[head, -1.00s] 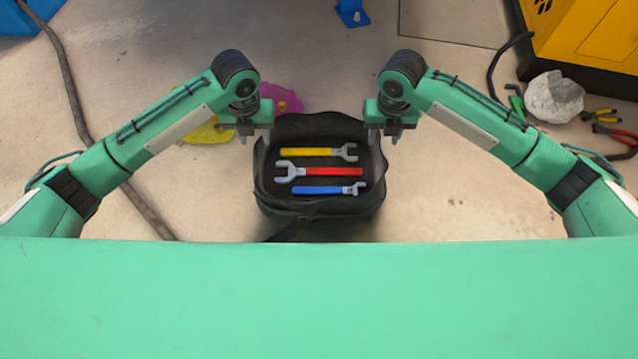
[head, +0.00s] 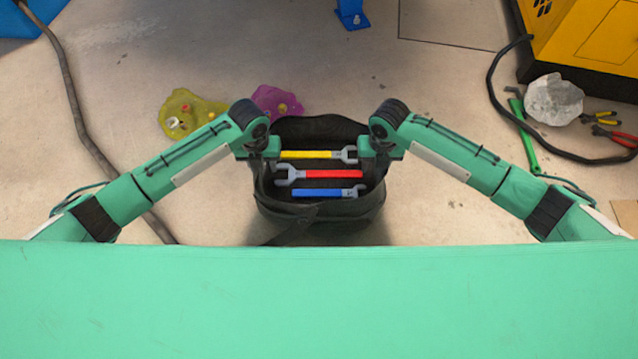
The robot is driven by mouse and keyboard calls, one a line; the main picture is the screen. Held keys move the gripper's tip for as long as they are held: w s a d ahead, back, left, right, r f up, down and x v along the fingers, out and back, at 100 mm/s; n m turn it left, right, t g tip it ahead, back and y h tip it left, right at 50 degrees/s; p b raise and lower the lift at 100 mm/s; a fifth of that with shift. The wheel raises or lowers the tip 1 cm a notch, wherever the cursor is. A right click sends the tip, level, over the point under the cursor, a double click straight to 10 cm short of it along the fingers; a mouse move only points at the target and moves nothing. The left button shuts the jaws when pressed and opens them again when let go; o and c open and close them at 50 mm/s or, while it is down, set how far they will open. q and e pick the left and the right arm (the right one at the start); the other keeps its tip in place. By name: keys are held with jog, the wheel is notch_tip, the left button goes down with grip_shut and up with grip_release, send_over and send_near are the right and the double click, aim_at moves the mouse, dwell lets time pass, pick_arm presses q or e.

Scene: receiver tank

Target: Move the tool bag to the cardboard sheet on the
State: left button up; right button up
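The tool bag (head: 318,222) is black and open-topped. It stands on the floor at the middle, just beyond my green front edge. Inside lie a yellow-handled wrench (head: 308,155), a red-handled wrench (head: 320,174) and a blue-handled wrench (head: 325,192). My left gripper (head: 262,162) is at the bag's left rim and my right gripper (head: 377,162) at its right rim. Both point down, and their fingertips are mostly hidden, so I cannot tell whether they grip the rim. A tan patch (head: 627,212) at the right edge may be the cardboard sheet; most of it is out of view.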

pick_arm(q)
jog(key=shift+f, duration=0.8)
pick_arm(e)
jog(key=shift+f, duration=0.8)
pick_arm(q)
grip_shut()
pick_arm(e)
grip_shut()
pick_arm(q)
jog(key=shift+r, duration=0.1)
pick_arm(e)
jog(key=shift+r, duration=0.1)
